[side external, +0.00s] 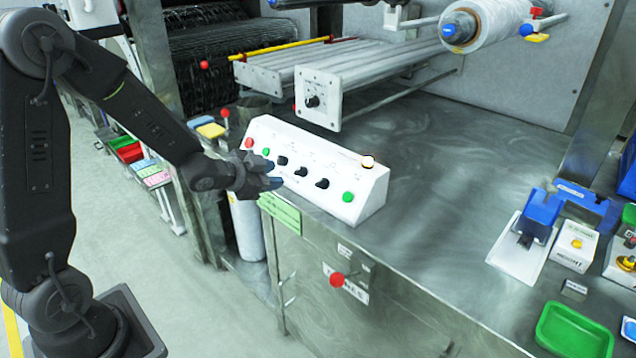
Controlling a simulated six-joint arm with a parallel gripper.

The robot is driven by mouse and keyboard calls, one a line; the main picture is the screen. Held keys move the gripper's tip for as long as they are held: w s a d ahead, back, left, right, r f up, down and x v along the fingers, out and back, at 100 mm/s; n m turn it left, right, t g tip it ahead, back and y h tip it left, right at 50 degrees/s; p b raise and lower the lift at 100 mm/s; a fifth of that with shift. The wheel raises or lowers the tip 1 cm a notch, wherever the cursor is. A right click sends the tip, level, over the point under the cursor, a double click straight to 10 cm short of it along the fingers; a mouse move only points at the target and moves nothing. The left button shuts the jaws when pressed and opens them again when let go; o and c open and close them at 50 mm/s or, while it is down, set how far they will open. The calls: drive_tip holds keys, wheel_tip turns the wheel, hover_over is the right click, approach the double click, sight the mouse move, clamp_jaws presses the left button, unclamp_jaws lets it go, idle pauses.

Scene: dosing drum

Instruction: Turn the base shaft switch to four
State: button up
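A white sloped control box (370,195) stands on the front edge of the steel bench. It carries several black rotary knobs in a row, among them a left knob (282,161), a middle knob (302,172) and a right knob (322,183). Another black knob (312,101) sits on a white end plate behind the box. The labels are too small to read, so I cannot tell which is the base shaft switch or its setting. My gripper (275,176) is in front of the box's left half, close to the left knob. Contact and finger opening are unclear.
The box also has a red button (249,143), green buttons (348,196) and a round lamp (367,162). A red knob (337,279) sticks out of the bench front. A roller (478,22) hangs above. The bench right of the box (440,190) is clear.

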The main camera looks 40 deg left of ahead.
sight(319, 182)
drive_tip(key=shift+m+t+h, duration=0.5)
drive_tip(key=shift+m+h, duration=0.1)
drive_tip(key=shift+h, duration=0.3)
drive_tip(key=x, duration=0.5)
drive_tip(key=f+x, duration=0.1)
drive_tip(key=x, duration=0.4)
drive_tip(key=s+f+x, duration=0.1)
drive_tip(key=x, duration=0.4)
drive_tip(key=shift+w+a+f, duration=0.15)
drive_tip(key=shift+w+f, duration=0.1)
drive_tip(key=shift+f, duration=0.05)
drive_tip(key=shift+r, duration=0.1)
clamp_jaws()
